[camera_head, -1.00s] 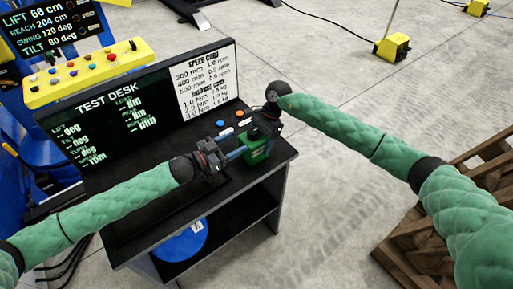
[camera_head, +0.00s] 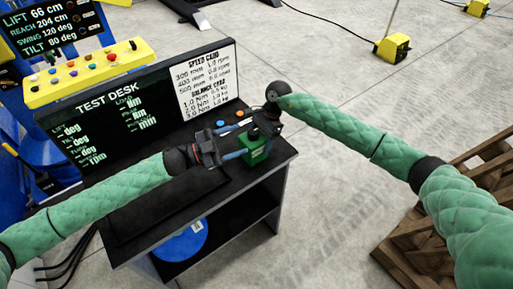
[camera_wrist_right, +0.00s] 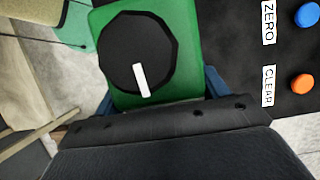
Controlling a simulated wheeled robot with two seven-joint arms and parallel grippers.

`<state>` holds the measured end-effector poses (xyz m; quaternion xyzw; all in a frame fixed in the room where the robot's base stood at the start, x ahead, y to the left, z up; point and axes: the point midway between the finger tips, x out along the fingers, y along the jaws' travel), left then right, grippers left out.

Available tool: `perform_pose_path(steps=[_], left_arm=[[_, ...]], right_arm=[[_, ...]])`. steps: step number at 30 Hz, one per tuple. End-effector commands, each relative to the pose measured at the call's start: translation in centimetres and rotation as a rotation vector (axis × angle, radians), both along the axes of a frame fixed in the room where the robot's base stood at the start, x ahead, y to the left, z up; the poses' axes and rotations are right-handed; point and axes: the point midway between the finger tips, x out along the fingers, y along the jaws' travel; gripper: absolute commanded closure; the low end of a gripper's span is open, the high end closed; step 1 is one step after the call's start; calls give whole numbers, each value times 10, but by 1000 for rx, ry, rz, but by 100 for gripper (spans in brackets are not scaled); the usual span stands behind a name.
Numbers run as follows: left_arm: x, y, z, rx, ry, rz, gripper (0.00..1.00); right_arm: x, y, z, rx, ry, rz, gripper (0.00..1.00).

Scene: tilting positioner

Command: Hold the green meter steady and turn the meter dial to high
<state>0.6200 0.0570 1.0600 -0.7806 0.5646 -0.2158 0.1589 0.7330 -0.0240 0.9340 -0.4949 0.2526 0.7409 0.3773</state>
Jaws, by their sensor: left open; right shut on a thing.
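The green meter (camera_head: 257,154) stands on the right end of the black desk top. In the right wrist view its green face (camera_wrist_right: 186,50) carries a round black dial (camera_wrist_right: 135,40) with a white pointer (camera_wrist_right: 141,80) aimed toward the bottom of that picture, tilted slightly. No scale marks show on the visible face. My right gripper (camera_head: 262,127) reaches the meter from above and behind, with its blue fingers shut on the meter's sides. My left gripper (camera_head: 240,147) is open just left of the meter, fingers pointing at it. The head view does not show clearly whether they touch.
The test desk screen (camera_head: 120,100) stands behind the desk top. Orange (camera_head: 239,112) and blue (camera_head: 221,123) buttons lie near the meter; the wrist view shows CLEAR (camera_wrist_right: 268,86) and ZERO (camera_wrist_right: 268,22) labels. A wooden pallet stack (camera_head: 440,220) stands right.

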Motion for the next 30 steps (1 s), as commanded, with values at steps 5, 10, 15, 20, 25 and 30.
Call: perform_pose_path(steps=[5, 10, 15, 20, 25, 30], left_arm=[[-11, -17, 17, 37, -171, -89, 41], [-23, -31, 26, 83, -331, -176, 41], [-35, -44, 32, 133, -485, -263, 41], [-44, -53, 33, 191, -626, -345, 41], [-50, -60, 32, 252, -759, -425, 41], [-53, -64, 30, 300, -846, -478, 41]], right_arm=[[0, 0, 1, 1, -1, 0, 61], [0, 0, 1, 1, -1, 0, 61], [0, 0, 1, 1, -1, 0, 61], [0, 0, 1, 1, -1, 0, 61], [0, 0, 1, 1, -1, 0, 61], [0, 0, 1, 1, -1, 0, 61]])
